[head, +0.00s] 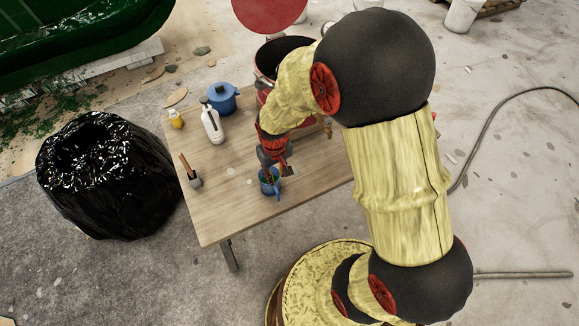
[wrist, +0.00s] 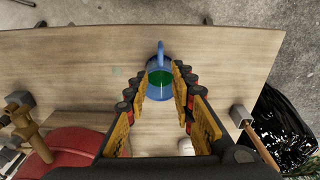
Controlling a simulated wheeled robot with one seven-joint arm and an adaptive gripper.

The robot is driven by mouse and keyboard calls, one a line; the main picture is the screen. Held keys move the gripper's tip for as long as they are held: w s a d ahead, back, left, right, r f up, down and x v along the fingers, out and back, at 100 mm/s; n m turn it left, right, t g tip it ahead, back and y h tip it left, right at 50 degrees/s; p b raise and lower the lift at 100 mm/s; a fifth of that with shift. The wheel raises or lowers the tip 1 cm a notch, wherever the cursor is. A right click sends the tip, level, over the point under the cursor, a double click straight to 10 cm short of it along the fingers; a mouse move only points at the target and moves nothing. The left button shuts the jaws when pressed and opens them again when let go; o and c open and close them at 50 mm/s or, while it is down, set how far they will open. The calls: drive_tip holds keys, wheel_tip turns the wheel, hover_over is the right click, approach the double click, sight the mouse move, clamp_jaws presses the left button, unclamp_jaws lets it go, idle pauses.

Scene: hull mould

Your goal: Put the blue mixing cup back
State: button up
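The blue mixing cup (head: 276,190) is upright near the front edge of the wooden table (head: 225,215), with green inside it. In the wrist view the cup (wrist: 159,64) lies between my two fingertips, its handle pointing to the top of the picture. My gripper (wrist: 160,75) is open around the cup, with a narrow gap seeming to show on each side. In the head view my gripper (head: 272,160) is directly above the cup and partly covers it. Whether a finger touches the cup is hard to tell.
A red drum (head: 264,88) is behind. A black bin bag (head: 105,180) stands left. The table's left front is clear.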

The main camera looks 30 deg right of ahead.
drive_tip(key=s+r+t, duration=0.1)
drive_tip(key=s+r, duration=0.1)
drive_tip(key=r, duration=0.8)
drive_tip(key=s+r+t, duration=0.2)
drive_tip(key=s+r, duration=0.1)
drive_tip(key=r, duration=0.8)
drive_tip(key=s+r+t, duration=0.1)
drive_tip(key=s+r, duration=0.8)
drive_tip(key=s, duration=0.1)
drive_tip(key=shift+r+m+t, duration=0.2)
drive_tip(key=shift+m+t, duration=0.1)
drive_tip(key=shift+t, duration=0.1)
drive_tip(key=shift+o, duration=0.3)
